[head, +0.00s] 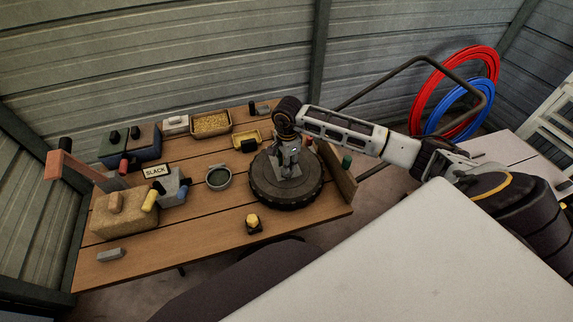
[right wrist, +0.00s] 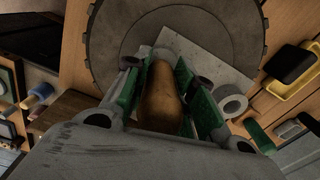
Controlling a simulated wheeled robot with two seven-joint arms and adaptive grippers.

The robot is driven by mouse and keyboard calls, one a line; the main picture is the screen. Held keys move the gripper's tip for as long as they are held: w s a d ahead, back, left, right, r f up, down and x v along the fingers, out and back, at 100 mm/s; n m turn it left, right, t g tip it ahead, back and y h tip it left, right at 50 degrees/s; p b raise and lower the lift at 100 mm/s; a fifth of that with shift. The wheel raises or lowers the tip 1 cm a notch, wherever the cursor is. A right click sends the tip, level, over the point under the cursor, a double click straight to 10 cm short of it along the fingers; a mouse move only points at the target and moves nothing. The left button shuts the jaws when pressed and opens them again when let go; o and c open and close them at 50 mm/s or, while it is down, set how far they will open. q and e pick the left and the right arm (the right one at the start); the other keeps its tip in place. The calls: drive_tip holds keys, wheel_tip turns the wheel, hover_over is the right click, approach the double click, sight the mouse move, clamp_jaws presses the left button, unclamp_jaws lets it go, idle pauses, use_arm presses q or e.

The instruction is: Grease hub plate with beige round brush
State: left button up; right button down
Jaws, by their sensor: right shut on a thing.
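My right gripper (head: 287,168) is over the dark round base (head: 270,197) at the right part of the table. In the right wrist view, my right gripper (right wrist: 160,72) is shut on a beige-brown rounded brush handle (right wrist: 161,98), between green finger pads. The brush's bristle end is hidden. A light grey hub plate (right wrist: 215,72) lies on the dark base under it, partly covered by the fingers and handle. A grey ring (right wrist: 231,103) shows by the plate's edge. I cannot tell whether the brush touches the plate. My left gripper is not in view.
A round tin with dark green contents (head: 218,178) stands left of the base. A yellow tray (head: 246,140) is behind it, and a yellow-topped item (head: 253,222) in front. A "SLACK" sign (head: 156,170), blocks and bins crowd the left.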

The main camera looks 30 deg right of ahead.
drive_tip(key=shift+w+d+b, duration=0.3)
drive_tip(key=shift+w+d, duration=0.05)
drive_tip(key=shift+d, duration=0.2)
drive_tip(key=shift+w+d+b, duration=0.25)
drive_tip(key=shift+w+d, duration=0.05)
drive_tip(key=shift+d, duration=0.25)
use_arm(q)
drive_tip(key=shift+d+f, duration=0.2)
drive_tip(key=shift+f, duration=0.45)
use_arm(e)
drive_tip(key=shift+w+d, duration=0.1)
drive_tip(key=shift+d, duration=0.1)
drive_tip(key=shift+w+d+f+b, duration=0.1)
drive_tip(key=shift+w+d+b, duration=0.4)
drive_tip(key=shift+d, duration=0.25)
drive_tip(key=shift+w+d+b, duration=0.4)
drive_tip(key=shift+d+b, duration=0.1)
drive_tip(key=shift+d, duration=0.25)
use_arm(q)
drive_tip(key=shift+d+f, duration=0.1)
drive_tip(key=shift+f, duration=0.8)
use_arm(e)
drive_tip(key=shift+a, duration=0.1)
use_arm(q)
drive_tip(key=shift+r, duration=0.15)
use_arm(e)
drive_tip(key=shift+s+a, duration=0.5)
drive_tip(key=shift+a, duration=0.25)
drive_tip(key=shift+s+a, duration=0.45)
drive_tip(key=shift+a, duration=0.25)
